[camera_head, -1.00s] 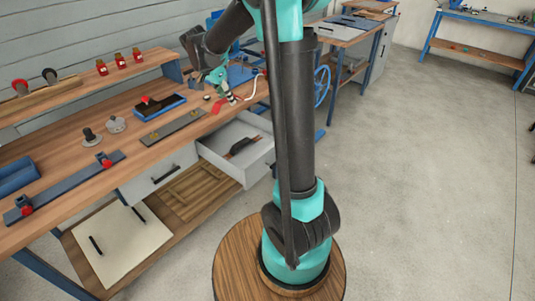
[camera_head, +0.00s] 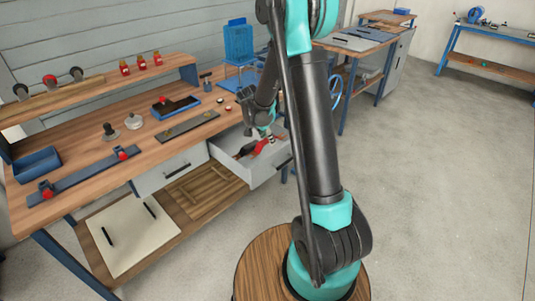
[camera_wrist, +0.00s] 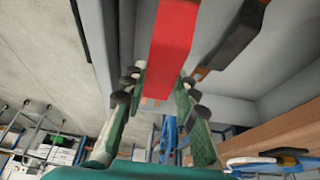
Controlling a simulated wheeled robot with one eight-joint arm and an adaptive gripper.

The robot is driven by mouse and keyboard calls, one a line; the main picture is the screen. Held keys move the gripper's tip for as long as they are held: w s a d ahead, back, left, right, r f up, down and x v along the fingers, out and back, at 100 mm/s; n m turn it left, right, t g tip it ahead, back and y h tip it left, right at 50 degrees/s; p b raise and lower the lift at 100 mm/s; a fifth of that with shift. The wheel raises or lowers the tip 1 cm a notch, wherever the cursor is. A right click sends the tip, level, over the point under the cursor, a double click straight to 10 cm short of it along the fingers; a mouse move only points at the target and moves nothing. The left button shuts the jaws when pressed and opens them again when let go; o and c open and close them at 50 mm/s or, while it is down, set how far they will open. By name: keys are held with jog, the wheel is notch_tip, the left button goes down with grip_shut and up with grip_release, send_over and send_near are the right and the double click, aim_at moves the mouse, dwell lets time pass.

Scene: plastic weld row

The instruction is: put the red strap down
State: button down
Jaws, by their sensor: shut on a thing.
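My gripper (camera_head: 267,134) is over the open grey drawer (camera_head: 284,172) under the workbench. It is shut on the red strap (camera_head: 260,147), which hangs at the drawer's opening. In the wrist view, the red strap (camera_wrist: 173,45) runs from between the green fingers of my gripper (camera_wrist: 160,88) away into the drawer. A dark tool (camera_head: 241,153) with a brown part lies in the drawer beside the strap. It also shows in the wrist view (camera_wrist: 232,38), right of the strap. I cannot tell whether the strap touches the drawer floor.
The workbench (camera_head: 85,170) holds a blue tray (camera_head: 38,165), a clamp bar (camera_head: 85,175), a dark plate (camera_head: 188,127) and a blue bin (camera_head: 176,107). Small red jars (camera_head: 142,61) stand on the shelf. A shut drawer (camera_head: 175,168) is left of the open one. The floor to the right is clear.

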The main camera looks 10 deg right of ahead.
jog(key=shift+f, duration=4.05)
jog(key=shift+f, duration=0.1)
jog(key=c, duration=1.2)
grip_release()
